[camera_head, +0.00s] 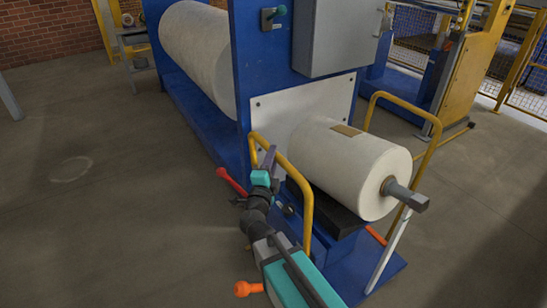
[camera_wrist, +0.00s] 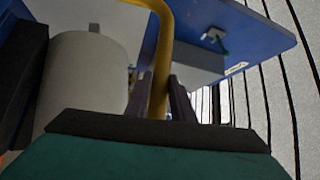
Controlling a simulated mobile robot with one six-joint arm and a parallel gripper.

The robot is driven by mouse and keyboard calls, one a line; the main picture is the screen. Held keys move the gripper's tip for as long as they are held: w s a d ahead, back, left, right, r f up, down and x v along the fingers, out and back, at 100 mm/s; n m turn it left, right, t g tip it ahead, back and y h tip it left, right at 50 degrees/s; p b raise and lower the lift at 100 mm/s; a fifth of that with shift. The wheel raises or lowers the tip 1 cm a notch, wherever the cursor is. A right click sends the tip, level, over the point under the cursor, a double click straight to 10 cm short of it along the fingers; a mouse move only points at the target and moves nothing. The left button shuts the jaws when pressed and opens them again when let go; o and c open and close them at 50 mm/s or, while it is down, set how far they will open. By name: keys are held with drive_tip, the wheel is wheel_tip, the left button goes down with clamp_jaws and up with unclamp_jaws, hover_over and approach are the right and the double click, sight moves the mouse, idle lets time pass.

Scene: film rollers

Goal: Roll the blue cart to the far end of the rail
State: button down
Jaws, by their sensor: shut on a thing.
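The blue cart (camera_head: 375,277) stands at the foot of the blue machine frame, with a large white roll (camera_head: 345,165) above it. Yellow tube handles rise at its left and right. My gripper (camera_head: 268,160) is at the left yellow handle (camera_head: 308,205). In the wrist view, the yellow handle (camera_wrist: 164,45) runs down between the two fingers of my gripper (camera_wrist: 159,100), which are shut on it. The white roll (camera_wrist: 85,75) shows to the left there. I cannot make out the rail; the cart's underside is mostly hidden.
The blue machine frame (camera_head: 262,75) carries a grey box (camera_head: 335,35) and another white roll (camera_head: 200,50) behind. The roll's shaft (camera_head: 405,195) sticks out at the right. A red lever (camera_head: 230,181) is beside my gripper. Grey floor is open at left.

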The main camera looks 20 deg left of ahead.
drive_tip(key=c, duration=1.7)
unclamp_jaws()
drive_tip(key=shift+s+d+r, duration=0.1)
drive_tip(key=shift+d+r, duration=0.2)
drive_tip(key=shift+o, duration=0.8)
drive_tip(key=shift+s+r, duration=0.1)
drive_tip(key=shift+s, duration=0.05)
drive_tip(key=shift+a+f, duration=0.1)
drive_tip(key=shift+f, duration=0.15)
drive_tip(key=s, duration=0.5)
drive_tip(key=shift+s+d+f+p, duration=0.2)
drive_tip(key=shift+s+f+p, duration=0.1)
drive_tip(key=shift+s+p, duration=0.05)
drive_tip(key=s+p, duration=0.2)
drive_tip(key=p, duration=0.4)
drive_tip(key=shift+d+f, duration=0.1)
